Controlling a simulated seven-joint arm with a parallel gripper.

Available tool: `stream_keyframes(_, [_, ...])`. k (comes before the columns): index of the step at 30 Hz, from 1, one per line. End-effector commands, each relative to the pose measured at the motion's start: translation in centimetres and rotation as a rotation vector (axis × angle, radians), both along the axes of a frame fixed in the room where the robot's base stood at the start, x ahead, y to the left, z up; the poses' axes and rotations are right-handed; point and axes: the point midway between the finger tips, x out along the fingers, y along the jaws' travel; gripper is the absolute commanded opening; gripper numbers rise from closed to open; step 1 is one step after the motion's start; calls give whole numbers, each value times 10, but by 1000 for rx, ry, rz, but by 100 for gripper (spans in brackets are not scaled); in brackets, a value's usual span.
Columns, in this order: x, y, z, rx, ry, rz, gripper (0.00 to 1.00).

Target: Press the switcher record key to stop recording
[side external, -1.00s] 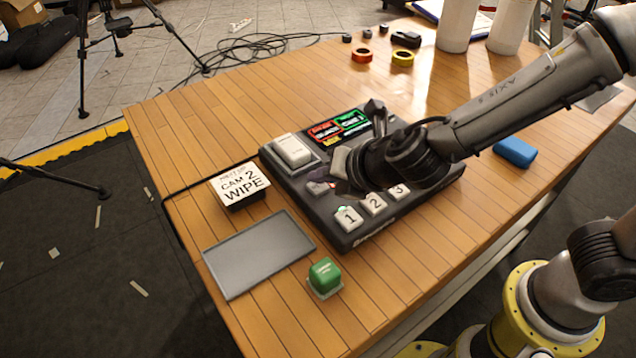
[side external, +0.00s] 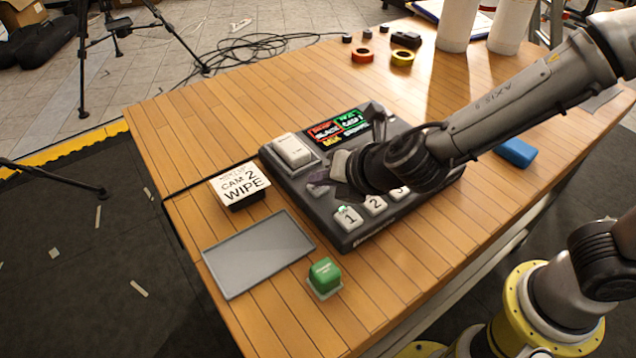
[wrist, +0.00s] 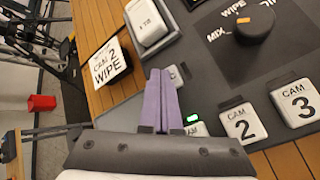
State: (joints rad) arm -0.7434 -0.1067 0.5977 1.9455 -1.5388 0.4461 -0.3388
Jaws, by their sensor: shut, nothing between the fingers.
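The switcher (side external: 345,225) is a dark sloped panel on the wooden table. It has a small lit screen (side external: 338,127), a large white key (side external: 293,150) and white keys numbered 1 (side external: 348,217), 2 (side external: 375,204) and 3. My gripper (wrist: 163,72) is shut and empty, its purple fingers over the panel. Its tips are beside a small pale key (wrist: 177,74), mostly hidden behind them; I cannot read its label or tell whether they touch. It also shows in the side view (side external: 318,190). A green light glows at key 1.
A sign (side external: 241,184) reading "CAM 2 WIPE" stands left of the switcher. A dark knob (wrist: 262,22) stands on the panel. A blue block (side external: 516,152) lies to the right.

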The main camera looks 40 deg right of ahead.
Motion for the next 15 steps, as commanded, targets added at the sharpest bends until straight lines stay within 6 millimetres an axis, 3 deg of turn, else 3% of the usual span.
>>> stream_keyframes(15, [0, 0, 3, -1, 2, -1, 0])
